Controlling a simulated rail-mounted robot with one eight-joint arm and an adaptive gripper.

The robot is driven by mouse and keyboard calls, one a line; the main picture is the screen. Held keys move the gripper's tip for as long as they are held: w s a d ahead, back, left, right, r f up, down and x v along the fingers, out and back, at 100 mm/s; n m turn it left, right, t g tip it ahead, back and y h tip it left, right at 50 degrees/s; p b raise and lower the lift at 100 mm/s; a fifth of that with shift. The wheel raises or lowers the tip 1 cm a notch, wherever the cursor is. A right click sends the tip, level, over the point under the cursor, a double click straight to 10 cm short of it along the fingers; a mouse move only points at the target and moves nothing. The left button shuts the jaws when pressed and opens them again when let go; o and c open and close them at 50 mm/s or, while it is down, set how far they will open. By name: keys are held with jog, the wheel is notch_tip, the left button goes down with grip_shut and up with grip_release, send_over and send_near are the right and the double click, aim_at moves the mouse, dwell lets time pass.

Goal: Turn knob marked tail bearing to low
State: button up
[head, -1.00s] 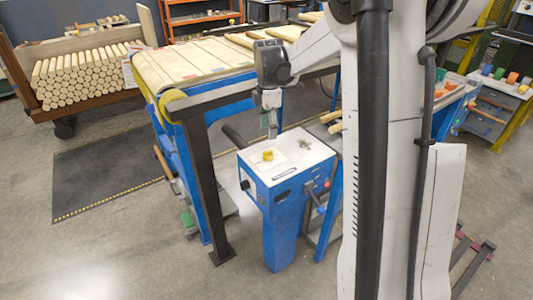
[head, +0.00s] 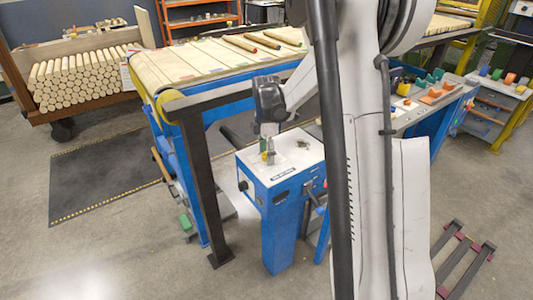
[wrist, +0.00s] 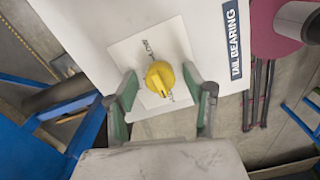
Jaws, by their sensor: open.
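A yellow knob (wrist: 160,78) sits on a white square plate (wrist: 180,45) on top of the control box. The box's dark label (wrist: 233,42) reads TAIL BEARING. Small lettering stands at two opposite sides of the knob, too small to read surely. The knob's ridge runs roughly up and down in the wrist view, slightly tilted. My gripper (wrist: 160,88) is open, with one green-padded finger on each side of the knob; I see gaps and cannot tell any contact. In the head view my gripper (head: 268,153) is over the box and mostly hides the knob.
The blue control box with white top (head: 299,163) stands beside a dark steel post (head: 205,185) and a slatted conveyor (head: 200,62) carrying wooden rods. A lever (head: 313,192) sticks out at its front.

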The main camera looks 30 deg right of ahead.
jog(key=c, duration=1.1)
